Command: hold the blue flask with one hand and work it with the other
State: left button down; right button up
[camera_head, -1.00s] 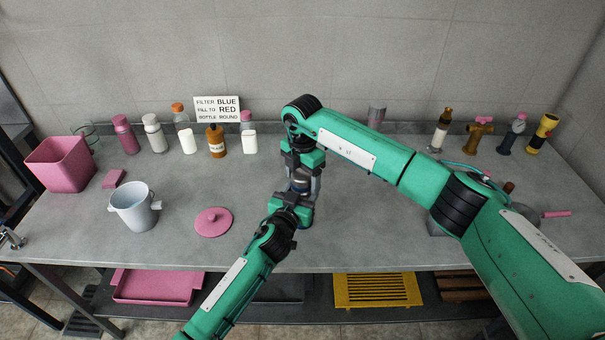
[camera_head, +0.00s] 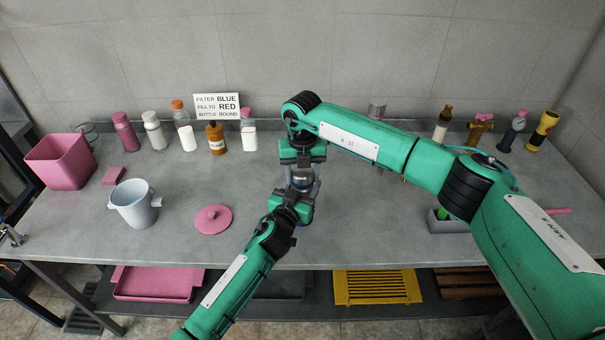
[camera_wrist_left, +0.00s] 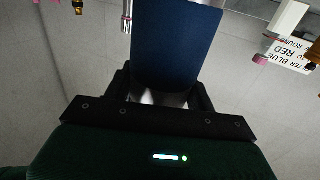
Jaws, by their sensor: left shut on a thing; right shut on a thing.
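The blue flask (camera_head: 301,185) is upright in the head view, between my two grippers near the middle of the counter. Only a short dark and silvery stretch of it shows there. In the left wrist view, its plain dark blue body (camera_wrist_left: 176,45) fills the upper middle, with a silvery part close to the jaws. My left gripper (camera_head: 298,203) is shut on the flask from the front. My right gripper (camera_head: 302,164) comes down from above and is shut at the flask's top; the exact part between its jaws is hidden.
A pink lid (camera_head: 213,220) and a white bucket (camera_head: 134,206) stand left. Several bottles and a sign (camera_head: 217,106) line the back. A grey holder (camera_head: 440,224) with something green is under my right arm. The counter between lid and holder is mostly clear.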

jog(key=n, duration=0.6)
jog(key=shift+n, duration=0.3)
jog(key=n, duration=1.2)
jog(key=shift+r, duration=0.1)
jog(key=n, duration=0.7)
jog(key=shift+w, duration=0.1)
jog(key=shift+r, duration=0.15)
jog(key=shift+r, duration=0.95)
